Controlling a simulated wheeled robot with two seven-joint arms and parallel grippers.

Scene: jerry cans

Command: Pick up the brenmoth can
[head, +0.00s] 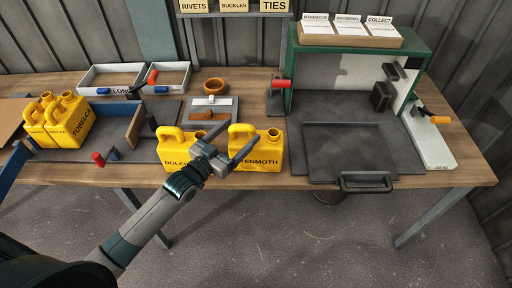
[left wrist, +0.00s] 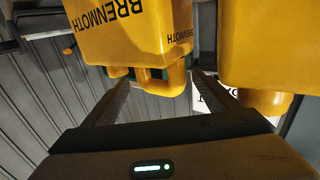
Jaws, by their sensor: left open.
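The brenmoth can (head: 268,153) is yellow and stands upright near the table's front edge, its label partly covered by my left gripper (head: 242,141). In the left wrist view the brenmoth can (left wrist: 130,28) appears upside down with its name readable. Its handle (left wrist: 175,80) shows between the fingertips of the left gripper (left wrist: 158,82). The jaws are open, with a finger to either side of the handle in that view; I cannot tell whether they touch it. My right gripper is not in view.
A second yellow can (head: 170,150), its label starting "DOLC", stands just left; it also shows in the left wrist view (left wrist: 270,45). More yellow cans (head: 70,122) stand far left. A dark tray (head: 345,150) and green-framed box (head: 420,62) are right.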

